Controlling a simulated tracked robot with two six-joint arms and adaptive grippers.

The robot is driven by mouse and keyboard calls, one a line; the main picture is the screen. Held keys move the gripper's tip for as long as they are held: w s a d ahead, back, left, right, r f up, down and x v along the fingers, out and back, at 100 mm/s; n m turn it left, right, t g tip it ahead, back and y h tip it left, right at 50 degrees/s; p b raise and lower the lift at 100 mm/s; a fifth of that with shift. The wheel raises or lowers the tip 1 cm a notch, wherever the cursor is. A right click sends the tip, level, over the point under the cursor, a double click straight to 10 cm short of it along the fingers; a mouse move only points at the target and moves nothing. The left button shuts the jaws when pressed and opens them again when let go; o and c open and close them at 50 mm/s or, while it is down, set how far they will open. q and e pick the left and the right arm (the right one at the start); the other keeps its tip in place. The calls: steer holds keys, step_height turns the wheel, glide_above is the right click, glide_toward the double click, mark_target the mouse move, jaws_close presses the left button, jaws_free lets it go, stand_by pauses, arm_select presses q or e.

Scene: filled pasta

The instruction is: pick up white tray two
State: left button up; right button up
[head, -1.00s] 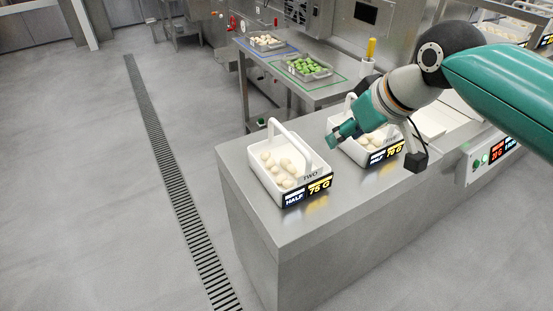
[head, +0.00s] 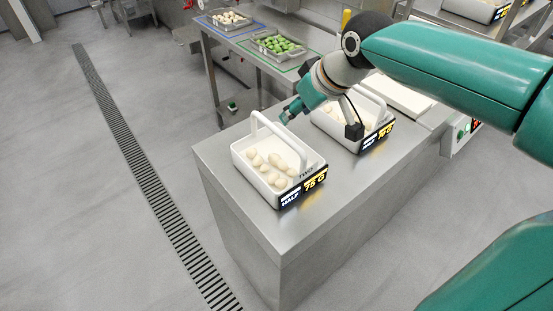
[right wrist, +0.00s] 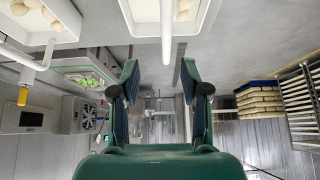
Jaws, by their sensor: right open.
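White tray two (head: 242,160) stands on the near left end of the steel counter. It has a tall white handle, holds several pale pasta pieces, and its front label reads "TWO", "HALF" and "75 G". My right gripper (head: 291,112) is just beyond the tray's handle to the upper right, apart from it. In the right wrist view the gripper (right wrist: 158,80) has its two fingers spread with nothing between them. A white tray and its handle (right wrist: 167,25) show above the fingers there. My left gripper is not in view.
A second white tray (head: 328,124) with a handle and label stands right behind, partly hidden by my right arm. A steel table (head: 228,50) at the back holds a pan of green pasta (head: 277,43) and a pan of pale pieces (head: 229,18). The counter front (head: 275,225) is clear.

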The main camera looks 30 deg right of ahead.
mark_target(277, 129)
steer(key=x, duration=0.5)
steer(key=shift+w+a+f, duration=0.15)
steer(key=shift+w+f, duration=0.05)
steer(key=shift+f, duration=0.05)
steer(key=shift+a+p+x, duration=0.2)
steer(key=shift+x, duration=1.05)
steer(key=shift+a+p+x, duration=0.2)
steer(key=shift+x, duration=1.05)
jaws_close()
